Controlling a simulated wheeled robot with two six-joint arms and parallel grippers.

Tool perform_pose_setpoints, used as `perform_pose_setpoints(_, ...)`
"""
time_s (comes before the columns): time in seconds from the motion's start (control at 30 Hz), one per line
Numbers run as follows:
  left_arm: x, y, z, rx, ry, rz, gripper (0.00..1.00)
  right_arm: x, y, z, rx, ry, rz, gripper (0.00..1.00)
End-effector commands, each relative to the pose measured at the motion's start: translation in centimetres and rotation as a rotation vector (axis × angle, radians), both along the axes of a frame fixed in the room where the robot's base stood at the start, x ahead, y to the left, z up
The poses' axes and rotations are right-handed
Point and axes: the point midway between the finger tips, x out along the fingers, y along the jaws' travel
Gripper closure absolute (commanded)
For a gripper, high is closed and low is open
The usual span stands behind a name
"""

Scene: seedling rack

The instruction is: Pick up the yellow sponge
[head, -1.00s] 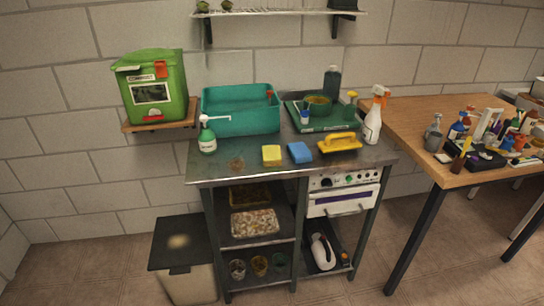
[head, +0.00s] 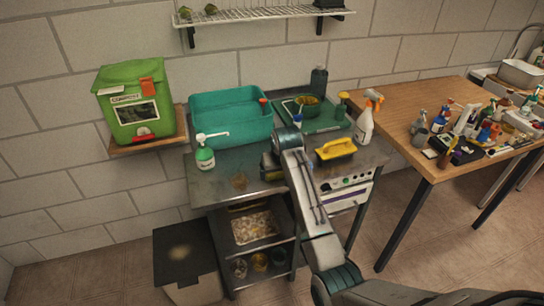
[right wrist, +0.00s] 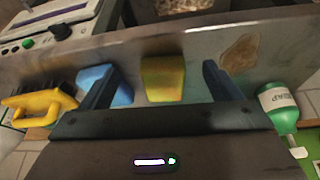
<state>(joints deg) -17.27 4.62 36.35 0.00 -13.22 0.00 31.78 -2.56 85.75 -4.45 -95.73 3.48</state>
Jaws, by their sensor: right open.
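The yellow sponge (right wrist: 163,78) lies on the metal worktop (right wrist: 215,50). In the right wrist view it shows between the two dark fingers of my right gripper (right wrist: 158,82), which is open and empty. The blue sponge (right wrist: 122,92) is just left of it, partly behind one finger. In the head view my right gripper (head: 270,166) is over the worktop's front part, and my right arm hides both sponges. Whether the fingers reach down beside the yellow sponge, I cannot tell. My left gripper is not in view.
A yellow-handled brush (head: 336,149) lies right of my arm. A soap bottle (head: 204,154) stands at the left. A teal basin (head: 232,115) and a green tray (head: 322,122) are behind. A spray bottle (head: 367,118) stands at the right corner.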

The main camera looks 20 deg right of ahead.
Motion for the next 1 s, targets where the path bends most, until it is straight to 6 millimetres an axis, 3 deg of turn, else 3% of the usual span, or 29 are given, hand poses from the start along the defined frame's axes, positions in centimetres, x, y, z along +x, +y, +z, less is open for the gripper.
perform_pose_setpoints(0.03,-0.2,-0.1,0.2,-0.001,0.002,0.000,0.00,1.0,0.4,2.0,0.003,-0.005,-0.001,0.15)
perform_pose_setpoints(0.1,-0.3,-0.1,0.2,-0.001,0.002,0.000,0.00,1.8,0.6,3.9,0.006,-0.008,-0.002,0.15)
perform_pose_setpoints(0.27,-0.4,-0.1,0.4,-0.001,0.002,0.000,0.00,2.8,0.9,5.8,0.007,-0.010,-0.002,0.15)
perform_pose_setpoints(0.6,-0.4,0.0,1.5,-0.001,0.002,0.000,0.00,4.6,0.8,1.5,0.007,-0.009,-0.001,0.15)
perform_pose_setpoints(1.0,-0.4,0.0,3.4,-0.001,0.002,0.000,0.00,6.4,0.1,-1.7,0.006,-0.008,-0.003,0.15)
